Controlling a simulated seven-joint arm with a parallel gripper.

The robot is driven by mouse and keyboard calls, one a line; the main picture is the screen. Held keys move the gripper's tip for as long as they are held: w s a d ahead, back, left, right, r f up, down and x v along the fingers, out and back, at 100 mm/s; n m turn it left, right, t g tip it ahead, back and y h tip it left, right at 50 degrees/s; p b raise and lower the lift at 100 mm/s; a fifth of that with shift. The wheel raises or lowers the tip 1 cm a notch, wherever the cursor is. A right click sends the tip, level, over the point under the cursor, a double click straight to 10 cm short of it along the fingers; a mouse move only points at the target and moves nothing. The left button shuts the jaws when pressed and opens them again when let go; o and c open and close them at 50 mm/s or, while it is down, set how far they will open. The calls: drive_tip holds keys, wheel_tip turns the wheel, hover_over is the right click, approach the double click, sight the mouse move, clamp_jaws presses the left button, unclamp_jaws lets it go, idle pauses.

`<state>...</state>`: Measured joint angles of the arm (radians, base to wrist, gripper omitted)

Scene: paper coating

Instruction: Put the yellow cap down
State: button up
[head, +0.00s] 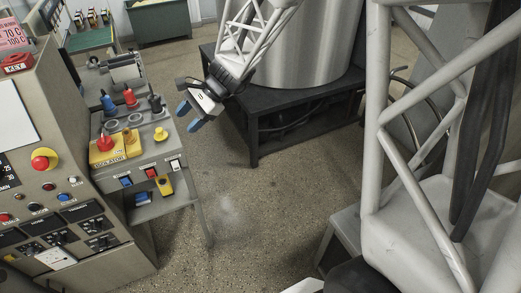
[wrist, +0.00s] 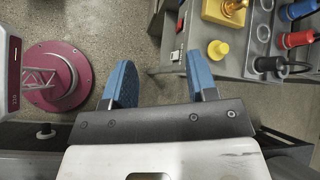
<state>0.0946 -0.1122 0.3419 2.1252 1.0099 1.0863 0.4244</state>
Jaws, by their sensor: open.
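The yellow cap (head: 160,134) sits upright on the grey top of the small control box (head: 180,146), near its right edge. In the wrist view the yellow cap (wrist: 218,50) appears just beyond the right fingertip, apart from it. My gripper (head: 189,116) hangs beside the box, to the right of the cap and slightly higher in the picture. Its two blue fingers are spread wide with nothing between them; the gripper in the wrist view (wrist: 162,82) shows only floor and the box edge beyond the gap.
Blue (head: 130,97), red (head: 110,103) and black connectors stand on the box behind the cap. A yellow isolator block (head: 104,151) is at its left. A black stand (head: 255,112) carries a large metal cylinder (head: 300,45). Speckled floor (head: 250,210) is open between.

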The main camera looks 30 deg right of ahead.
drive_tip(key=s+d+r+n+h, duration=0.2)
drive_tip(key=s+n+h, duration=0.1)
drive_tip(key=s, duration=0.6)
drive_tip(key=s+d+r+n+t+h, duration=0.1)
drive_tip(key=s+d+r+n+h, duration=0.2)
drive_tip(key=s, duration=0.6)
drive_tip(key=s+d+r+n+h, duration=0.3)
drive_tip(key=s+n+h, duration=0.1)
drive_tip(key=s+n, duration=0.3)
drive_tip(key=s, duration=0.2)
drive_tip(key=shift+s+d+r+t, duration=0.15)
drive_tip(key=shift+s+r+t, duration=0.1)
drive_tip(key=shift+s+t, duration=0.15)
